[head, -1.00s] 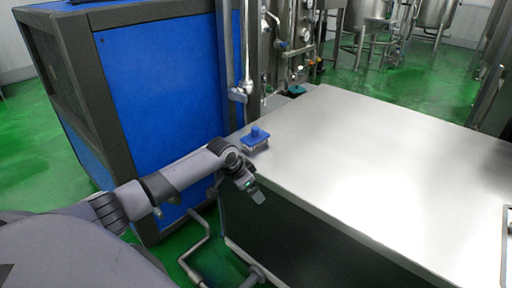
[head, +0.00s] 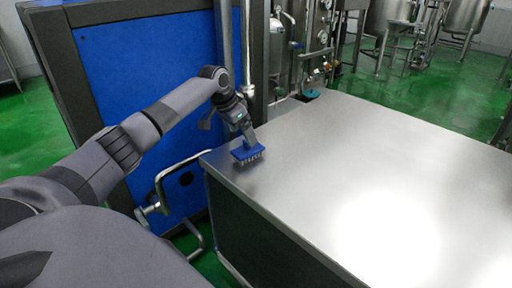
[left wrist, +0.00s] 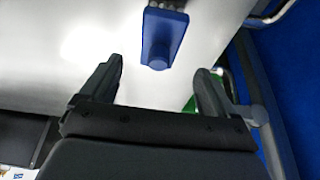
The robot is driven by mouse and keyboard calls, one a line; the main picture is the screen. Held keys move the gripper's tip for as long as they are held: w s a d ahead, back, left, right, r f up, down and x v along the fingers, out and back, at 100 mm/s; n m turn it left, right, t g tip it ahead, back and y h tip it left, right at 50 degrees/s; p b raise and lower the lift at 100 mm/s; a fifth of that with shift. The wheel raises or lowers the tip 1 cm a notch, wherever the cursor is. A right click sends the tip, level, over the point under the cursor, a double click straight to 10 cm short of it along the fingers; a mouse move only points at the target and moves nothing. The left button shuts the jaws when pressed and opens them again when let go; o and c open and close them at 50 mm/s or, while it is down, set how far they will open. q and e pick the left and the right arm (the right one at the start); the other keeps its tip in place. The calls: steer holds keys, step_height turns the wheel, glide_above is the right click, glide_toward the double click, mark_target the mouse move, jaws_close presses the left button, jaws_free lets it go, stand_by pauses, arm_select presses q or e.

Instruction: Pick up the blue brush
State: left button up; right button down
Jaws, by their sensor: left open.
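My left gripper (left wrist: 158,70) is open and empty there. Whether a finger touches the brush cannot be told. My right gripper is not in view.
A blue-panelled machine with a dark frame (head: 150,70) stands close behind my left arm. A bent metal pipe (head: 172,168) runs beside the table's left side. Pipes and valves (head: 310,60) stand beyond the table's far edge. The rest of the tabletop is clear.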

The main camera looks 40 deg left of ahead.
mark_target(248, 148)
arm_select(q)
steer(key=shift+x, duration=1.15)
steer(key=x, duration=0.2)
steer(key=b+x, duration=0.1)
steer(key=shift+w+d+f, duration=0.1)
steer(key=shift+w+f, duration=0.15)
steer(key=shift+w, duration=0.1)
steer(key=shift+w+f+b, duration=0.15)
steer(key=shift+f+b, duration=0.2)
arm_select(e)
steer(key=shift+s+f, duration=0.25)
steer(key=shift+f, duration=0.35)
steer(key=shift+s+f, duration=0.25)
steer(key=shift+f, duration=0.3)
arm_select(q)
steer(key=shift+c, duration=0.9)
steer(key=c, duration=1)
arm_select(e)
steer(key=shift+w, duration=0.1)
